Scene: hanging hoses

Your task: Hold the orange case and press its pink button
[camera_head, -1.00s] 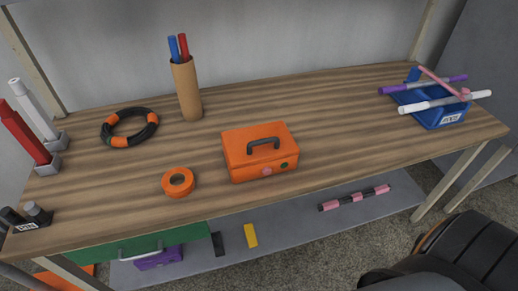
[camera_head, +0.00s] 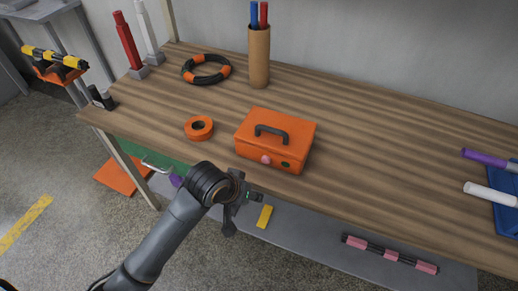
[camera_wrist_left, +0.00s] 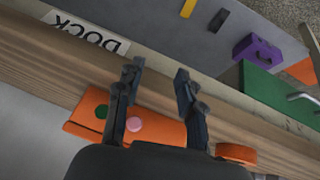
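The orange case (camera_head: 275,138) stands on the wooden bench with its dark handle (camera_head: 271,131) on top. Its front face carries a pink button (camera_head: 265,160) and a green button (camera_head: 286,164). In the left wrist view the case (camera_wrist_left: 160,130) is partly hidden behind my fingers and gripper body; the pink button (camera_wrist_left: 134,124) shows beside one finger, and the green button (camera_wrist_left: 101,111) lies outside the fingers. My left gripper (camera_head: 240,203) is in front of the bench edge, below and apart from the case. In the wrist view its fingers (camera_wrist_left: 155,78) are spread and empty. My right gripper is not in view.
An orange tape roll (camera_head: 199,128) lies left of the case. A cardboard tube (camera_head: 259,60) with pens and a black-orange ring (camera_head: 207,69) stand behind. A blue tray (camera_head: 508,218) is at the right. Below is a shelf with a pink-black bar (camera_head: 390,254). Bench right of the case is clear.

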